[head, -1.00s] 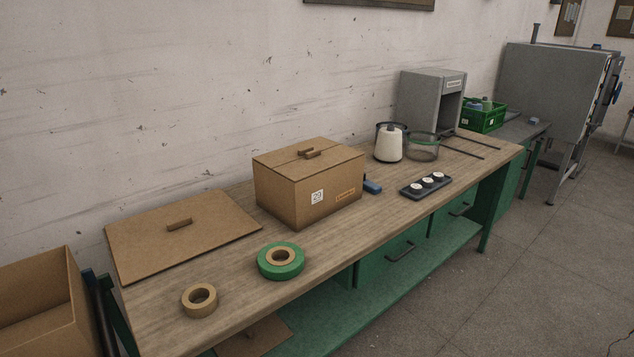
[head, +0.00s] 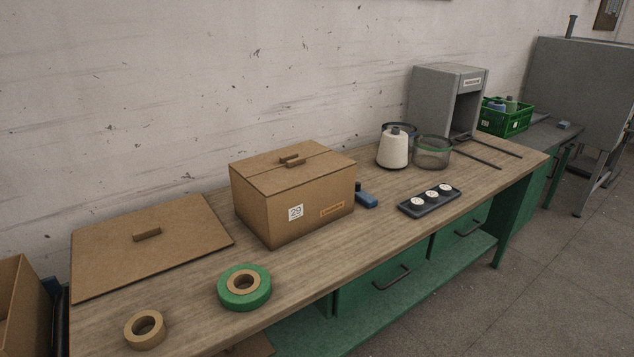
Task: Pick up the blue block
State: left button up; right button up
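A small blue block (head: 368,201) lies on the wooden workbench (head: 300,265), just right of the closed cardboard box (head: 290,205). A darker part beside it is partly hidden behind the box's right edge. Another small blue-grey block (head: 563,125) lies on the grey side table at the far right. Neither of my grippers shows in the head view.
A black tray (head: 412,208) with white-topped pieces sits right of the blue block. A white yarn cone (head: 393,149) and a mesh basket (head: 432,153) stand behind. Tape rolls (head: 244,288) and a cardboard lid (head: 185,233) lie left. A green crate (head: 520,122) stands far right.

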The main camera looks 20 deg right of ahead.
aim_at(367, 200)
jog(key=i+l+u, duration=0.2)
jog(key=l, duration=0.75)
jog(key=i+l+u, duration=0.2)
jog(key=l, duration=0.75)
jog(key=l+u, duration=0.25)
jog(key=l, duration=0.7)
